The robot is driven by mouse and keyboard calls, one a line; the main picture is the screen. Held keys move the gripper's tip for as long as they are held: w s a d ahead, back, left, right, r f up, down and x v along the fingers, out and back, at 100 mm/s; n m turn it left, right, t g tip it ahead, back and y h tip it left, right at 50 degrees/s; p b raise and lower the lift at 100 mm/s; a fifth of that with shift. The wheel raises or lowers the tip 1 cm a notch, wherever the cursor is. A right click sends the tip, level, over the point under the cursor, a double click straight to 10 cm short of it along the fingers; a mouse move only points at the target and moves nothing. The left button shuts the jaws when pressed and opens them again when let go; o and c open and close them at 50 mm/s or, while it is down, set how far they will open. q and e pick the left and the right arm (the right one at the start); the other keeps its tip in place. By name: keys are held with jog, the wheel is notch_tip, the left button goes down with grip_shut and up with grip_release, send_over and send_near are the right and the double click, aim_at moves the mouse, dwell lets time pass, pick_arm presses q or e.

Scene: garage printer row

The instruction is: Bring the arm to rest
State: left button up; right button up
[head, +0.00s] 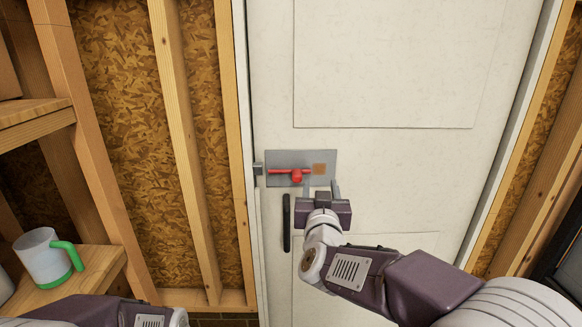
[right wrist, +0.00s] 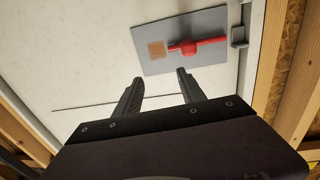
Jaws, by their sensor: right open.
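My right gripper (head: 321,188) is open and empty in front of the white door, just below and right of the latch plate. In the right wrist view its two fingers (right wrist: 158,90) stand apart with nothing between them. The grey latch plate (head: 325,156) on the door carries a red handle (head: 296,175) lying about level, and a tan square patch. The handle also shows in the right wrist view (right wrist: 190,47), beyond the fingertips and apart from them. Of my left arm, only a link shows at the bottom left of the head view; its gripper is out of view.
The white door (head: 390,70) fills the middle, with a black vertical pull (head: 286,225) below the plate. A wooden shelf (head: 95,262) at the left holds a white mug (head: 45,258) with a green handle. Wooden studs (head: 183,130) flank the door.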

jog(key=d+g+h+p, duration=0.1)
jog(key=d+p, duration=0.2)
jog(key=d, duration=0.4)
jog(key=s+d+f+n+g+y+p, duration=0.1)
jog(key=s+f+g, duration=0.2)
jog(key=f, duration=0.3)
jog(key=s+f+n+g+y+p, duration=0.1)
jog(key=s+f+g+y, duration=0.15)
jog(key=f, duration=0.25)
pick_arm(q)
notch_tip(320, 180, up, 6)
jog(key=shift+r, duration=0.2)
pick_arm(e)
jog(key=s+f+g, duration=0.5)
jog(key=s+f, duration=0.2)
jog(key=s, duration=0.3)
jog(key=s+f+g, duration=0.5)
jog(key=s+f, duration=0.1)
jog(key=s, duration=0.5)
jog(key=shift+s+f+m, duration=0.2)
jog(key=shift+f+m, duration=0.2)
